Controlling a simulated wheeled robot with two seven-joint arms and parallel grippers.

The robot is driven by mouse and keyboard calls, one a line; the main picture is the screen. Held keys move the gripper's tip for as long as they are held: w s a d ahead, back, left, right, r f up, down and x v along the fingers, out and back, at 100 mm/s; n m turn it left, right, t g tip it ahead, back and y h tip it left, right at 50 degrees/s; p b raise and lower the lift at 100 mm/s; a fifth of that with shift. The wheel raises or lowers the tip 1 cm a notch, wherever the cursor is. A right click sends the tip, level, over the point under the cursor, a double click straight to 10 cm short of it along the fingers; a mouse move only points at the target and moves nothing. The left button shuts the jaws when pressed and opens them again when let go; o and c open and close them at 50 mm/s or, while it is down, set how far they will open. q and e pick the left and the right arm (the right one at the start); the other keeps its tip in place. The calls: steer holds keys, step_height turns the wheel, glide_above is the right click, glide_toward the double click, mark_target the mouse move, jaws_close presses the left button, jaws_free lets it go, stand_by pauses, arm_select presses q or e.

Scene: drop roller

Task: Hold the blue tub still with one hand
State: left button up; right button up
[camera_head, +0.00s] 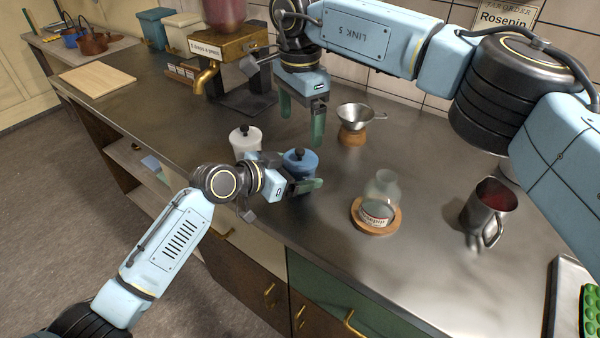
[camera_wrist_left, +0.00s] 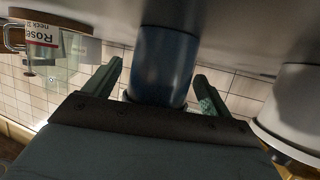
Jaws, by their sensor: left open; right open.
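The blue tub (camera_head: 300,160) stands on the steel counter, with a dark knob on its lid. My left gripper (camera_head: 308,186) is low in front of it and partly covers it. In the left wrist view the blue tub (camera_wrist_left: 162,62) stands between the two open fingers of my left gripper (camera_wrist_left: 160,85). A gap shows on each side, so the fingers do not grip it.
A white tub (camera_head: 245,140) stands just left of the blue tub. A glass bottle (camera_head: 381,190) on a wooden coaster, a metal funnel (camera_head: 356,117) on a wooden stand and a steel jug (camera_head: 488,212) stand to the right. The dispenser (camera_head: 230,48) is behind.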

mark_target(300, 150)
arm_select(q)
steer(key=shift+w+d+f, duration=0.2)
steer(key=shift+w+d, duration=0.1)
steer(key=shift+d, duration=0.1)
steer(key=c, duration=1.5)
arm_select(e)
steer(key=shift+o, duration=0.4)
arm_select(q)
steer(key=shift+o, duration=0.2)
arm_select(e)
steer(key=shift+o, duration=0.4)
step_height(300, 150, up, 2)
steer(key=n, duration=0.2)
steer(key=shift+r+n, duration=0.2)
steer(key=shift+n, duration=0.2)
step_height(300, 150, down, 10)
steer(key=n, duration=0.2)
steer(key=shift+f+n, duration=0.1)
steer(key=shift+n, duration=0.3)
steer(key=c, duration=1.1)
